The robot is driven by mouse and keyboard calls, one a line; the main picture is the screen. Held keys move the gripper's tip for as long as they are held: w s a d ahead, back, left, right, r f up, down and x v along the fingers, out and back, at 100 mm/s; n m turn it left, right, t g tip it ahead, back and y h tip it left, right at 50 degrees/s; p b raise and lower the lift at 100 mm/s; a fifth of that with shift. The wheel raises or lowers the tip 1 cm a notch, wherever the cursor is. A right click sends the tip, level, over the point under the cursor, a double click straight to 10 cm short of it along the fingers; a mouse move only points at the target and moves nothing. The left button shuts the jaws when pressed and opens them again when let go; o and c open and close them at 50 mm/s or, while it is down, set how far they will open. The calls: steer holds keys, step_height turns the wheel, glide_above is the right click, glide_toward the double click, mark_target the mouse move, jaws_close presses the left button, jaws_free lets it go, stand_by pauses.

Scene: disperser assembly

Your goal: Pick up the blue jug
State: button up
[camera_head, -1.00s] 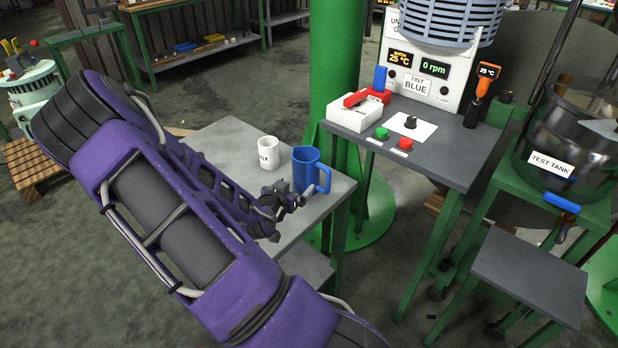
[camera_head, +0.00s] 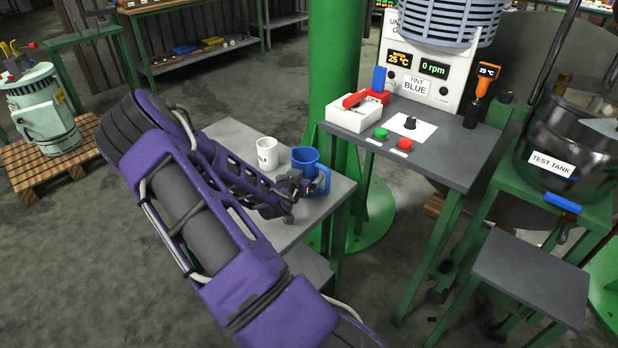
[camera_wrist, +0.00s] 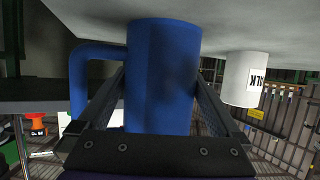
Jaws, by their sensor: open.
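The blue jug (camera_head: 305,160) stands upright on a small grey table (camera_head: 228,133) in the head view, its handle toward the right. In the wrist view the jug (camera_wrist: 163,75) fills the middle, with its handle (camera_wrist: 78,85) on the left. My gripper (camera_head: 297,186) is open, and in the wrist view its two fingers (camera_wrist: 160,108) lie one on each side of the jug's body. I cannot tell whether either finger touches it.
A white mug (camera_head: 267,152) stands close to the jug on the same table; it also shows right of the jug in the wrist view (camera_wrist: 246,78). A green pillar (camera_head: 333,90) rises behind the table. A control bench (camera_head: 440,140) with buttons stands to the right.

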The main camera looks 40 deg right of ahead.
steer(key=c, duration=1.4)
steer(key=shift+r, duration=0.25)
